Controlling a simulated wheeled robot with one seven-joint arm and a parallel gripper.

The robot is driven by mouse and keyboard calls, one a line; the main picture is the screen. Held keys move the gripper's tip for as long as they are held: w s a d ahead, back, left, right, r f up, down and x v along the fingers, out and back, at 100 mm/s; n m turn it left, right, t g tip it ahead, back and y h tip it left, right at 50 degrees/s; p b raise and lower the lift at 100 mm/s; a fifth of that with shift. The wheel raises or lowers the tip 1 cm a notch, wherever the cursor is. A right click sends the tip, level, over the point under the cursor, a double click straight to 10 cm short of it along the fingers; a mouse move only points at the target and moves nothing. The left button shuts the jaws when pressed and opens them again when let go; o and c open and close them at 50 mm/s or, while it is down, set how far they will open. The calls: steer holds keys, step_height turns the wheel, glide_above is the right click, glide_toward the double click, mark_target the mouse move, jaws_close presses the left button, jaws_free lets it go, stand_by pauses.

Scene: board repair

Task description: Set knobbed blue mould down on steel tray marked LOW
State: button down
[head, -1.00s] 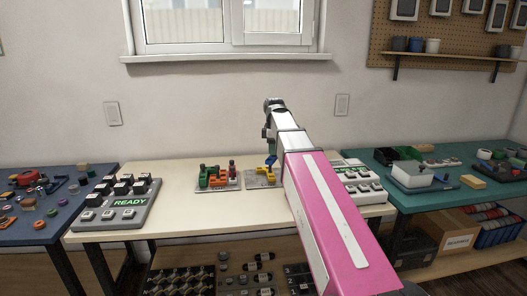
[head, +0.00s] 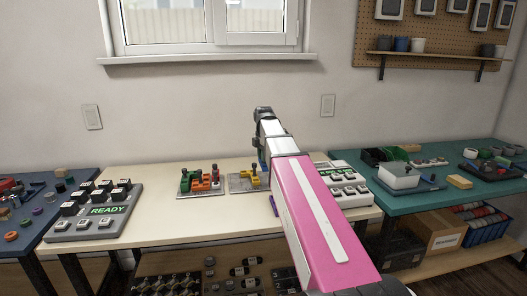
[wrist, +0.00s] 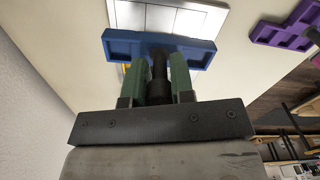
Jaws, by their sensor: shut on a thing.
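The knobbed blue mould (wrist: 160,48) is a flat blue bar with recesses and a dark upright knob. My gripper (wrist: 160,78) is shut on that knob between green fingers. In the head view only a sliver of the blue mould (head: 263,158) shows beside my pink and white arm. It is held above the pale bench, just right of a grey steel tray (head: 236,187) that bears a yellow mould (head: 249,180). Another grey tray (head: 188,195) to the left bears green and orange moulds (head: 200,182). No LOW mark is readable on either tray.
A purple mould (wrist: 285,30) lies near the bench's front edge. A white keyed panel (head: 350,190) stands right of my arm, and a READY panel (head: 105,211) stands far left. The bench between the READY panel and the trays is clear.

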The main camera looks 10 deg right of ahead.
mark_target(264, 166)
steer(key=shift+f, duration=2.6)
steer(key=shift+f, duration=0.5)
steer(key=c, duration=0.9)
jaws_free()
steer(key=shift+r, duration=0.1)
step_height(264, 166, up, 11)
steer(key=shift+f, duration=0.2)
